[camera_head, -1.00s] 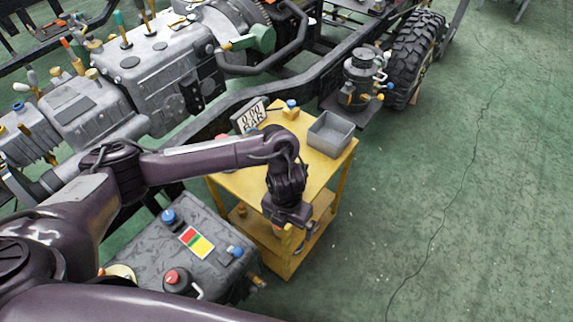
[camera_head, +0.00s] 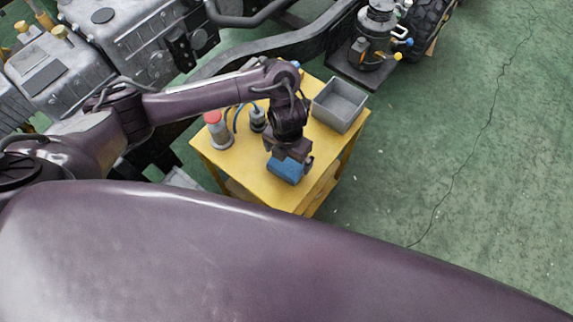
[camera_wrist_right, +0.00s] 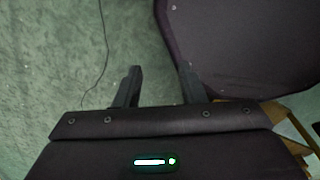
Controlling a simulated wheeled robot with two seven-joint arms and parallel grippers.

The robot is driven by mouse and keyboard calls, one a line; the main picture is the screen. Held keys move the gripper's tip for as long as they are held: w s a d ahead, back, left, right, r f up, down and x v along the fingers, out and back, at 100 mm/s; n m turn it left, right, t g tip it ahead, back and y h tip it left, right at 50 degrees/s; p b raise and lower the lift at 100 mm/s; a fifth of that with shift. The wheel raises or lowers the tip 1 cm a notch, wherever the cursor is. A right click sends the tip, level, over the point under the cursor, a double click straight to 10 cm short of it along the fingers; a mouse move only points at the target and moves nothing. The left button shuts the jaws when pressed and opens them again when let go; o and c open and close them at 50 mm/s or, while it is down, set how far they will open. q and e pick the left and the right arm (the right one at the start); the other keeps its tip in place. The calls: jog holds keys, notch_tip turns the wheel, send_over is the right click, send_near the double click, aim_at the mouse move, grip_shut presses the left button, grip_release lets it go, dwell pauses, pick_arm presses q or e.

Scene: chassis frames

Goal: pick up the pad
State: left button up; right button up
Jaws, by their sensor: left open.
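A blue pad (camera_head: 286,169) lies on the top of the yellow cart (camera_head: 240,178), near its front edge. My left gripper (camera_head: 289,163) points down right over the pad, its jaws open. Its fingers and wrist hide part of the pad, and I cannot tell whether they touch it. My right gripper (camera_wrist_right: 161,86) shows in the right wrist view, its two dark fingers apart with nothing between them, above the green floor.
On the cart stand a grey open bin (camera_head: 339,104), a red-capped canister (camera_head: 217,130) and a small dark fitting with a blue hose (camera_head: 257,119). The chassis frame (camera_head: 270,55) runs behind. Green floor (camera_head: 470,150) is clear at right.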

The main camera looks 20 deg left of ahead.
aim_at(287, 163)
pick_arm(q)
notch_tip(287, 163, down, 4)
jog(key=shift+r, duration=0.15)
jog(key=shift+c, duration=0.9)
jog(key=c, duration=0.5)
pick_arm(e)
jog(key=shift+w+a+f, duration=0.1)
jog(key=shift+w+a, duration=0.4)
jog(key=shift+w, duration=0.3)
